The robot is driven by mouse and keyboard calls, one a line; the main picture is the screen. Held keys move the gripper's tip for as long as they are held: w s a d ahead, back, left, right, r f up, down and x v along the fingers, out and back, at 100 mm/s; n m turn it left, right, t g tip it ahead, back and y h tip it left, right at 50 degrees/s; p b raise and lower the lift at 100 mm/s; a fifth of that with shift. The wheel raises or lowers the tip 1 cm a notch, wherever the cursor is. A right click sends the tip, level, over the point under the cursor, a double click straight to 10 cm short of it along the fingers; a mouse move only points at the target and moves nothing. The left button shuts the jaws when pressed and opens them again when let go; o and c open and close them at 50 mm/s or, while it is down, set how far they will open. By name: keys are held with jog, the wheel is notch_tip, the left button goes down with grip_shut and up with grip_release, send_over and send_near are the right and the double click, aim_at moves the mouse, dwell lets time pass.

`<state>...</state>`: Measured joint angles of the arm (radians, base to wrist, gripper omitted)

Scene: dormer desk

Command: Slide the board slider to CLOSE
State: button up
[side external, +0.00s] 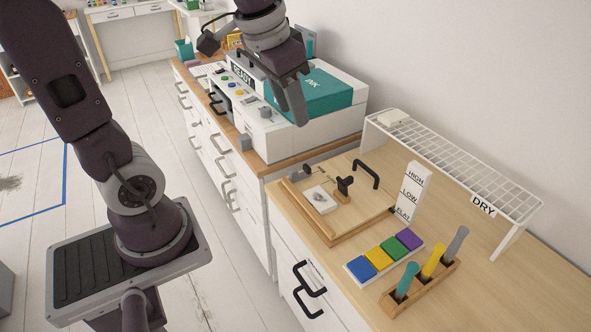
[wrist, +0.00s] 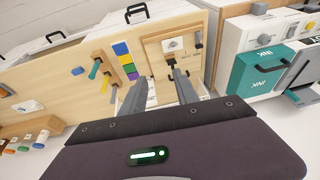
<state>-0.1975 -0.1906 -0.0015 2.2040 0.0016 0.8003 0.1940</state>
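A wooden board (side external: 322,232) with raised edges lies on the light wood desk, with a white plate (side external: 321,200) and a small black upright piece (side external: 344,188) on it. A black bar handle (side external: 367,173) stands at its back edge. I cannot tell which part is the slider, and no CLOSE label can be read. The board (wrist: 154,45) also shows in the wrist view beyond my fingertips. My gripper (side external: 297,116) hangs above the front of the white-and-teal machine, apart from the board. In the wrist view my gripper (wrist: 160,78) has its fingers apart with nothing seen between them.
The machine with a teal INK cover (side external: 318,92) stands left of the board. A HIGH/LOW/FLAT block (side external: 413,190) and a white DRY rack (side external: 455,160) stand behind and right. Colored pads (side external: 384,256) and a peg holder (side external: 420,288) sit in front.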

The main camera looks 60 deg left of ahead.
jog(key=w+a+f+g, duration=0.2)
jog(key=w+a+f, duration=0.7)
jog(key=g, duration=0.2)
send_over(294, 171)
jog(key=shift+h, duration=0.4)
notch_tip(294, 171, down, 17)
jog(key=shift+r, duration=0.2)
notch_tip(294, 171, down, 7)
jog(key=shift+a+r, duration=0.1)
jog(key=shift+f, duration=0.5)
grip_shut()
jog(key=shift+r, duration=0.1)
